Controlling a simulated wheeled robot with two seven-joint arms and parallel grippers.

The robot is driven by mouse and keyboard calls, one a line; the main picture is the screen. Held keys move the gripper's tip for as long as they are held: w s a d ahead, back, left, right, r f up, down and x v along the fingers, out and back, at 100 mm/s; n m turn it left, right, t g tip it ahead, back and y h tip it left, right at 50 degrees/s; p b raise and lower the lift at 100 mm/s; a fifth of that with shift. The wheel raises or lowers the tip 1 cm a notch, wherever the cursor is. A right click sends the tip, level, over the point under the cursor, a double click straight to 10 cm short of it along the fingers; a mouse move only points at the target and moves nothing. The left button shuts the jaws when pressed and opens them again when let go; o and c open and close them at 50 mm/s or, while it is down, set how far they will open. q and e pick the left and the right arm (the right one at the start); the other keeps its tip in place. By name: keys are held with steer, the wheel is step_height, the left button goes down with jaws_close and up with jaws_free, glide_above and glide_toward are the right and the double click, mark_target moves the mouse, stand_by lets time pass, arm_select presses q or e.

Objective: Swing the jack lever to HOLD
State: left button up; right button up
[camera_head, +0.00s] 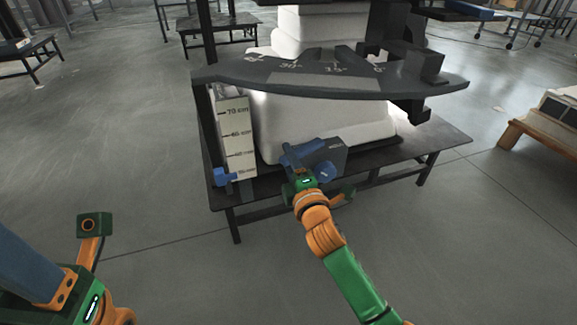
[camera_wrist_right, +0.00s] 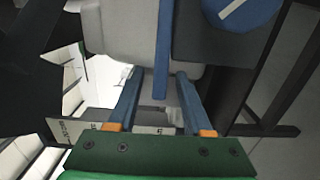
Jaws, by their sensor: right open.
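The jack's dark housing (camera_head: 332,155) sits at the front edge of a low black table. It bears small white lettering, too small to read surely, and a round blue knob (camera_head: 325,172). In the right wrist view the blue lever (camera_wrist_right: 163,50) is a straight bar pointing down between my right gripper's (camera_wrist_right: 160,108) two blue fingers, with a gap on each side. That gripper is open around the lever's end. In the head view it (camera_head: 298,160) partly hides the lever. My left gripper (camera_head: 40,268) is partly in view at lower left, far from the jack.
The black table (camera_head: 440,142) carries a white padded column, a height scale (camera_head: 236,135) and a dark angle-marked plate (camera_head: 330,85) overhanging the jack. Another blue knob (camera_head: 226,177) is left of the scale. A wooden pallet (camera_head: 540,135) stands at right.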

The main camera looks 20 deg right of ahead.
steer(key=shift+w, duration=0.4)
jaws_close()
stand_by(1.2)
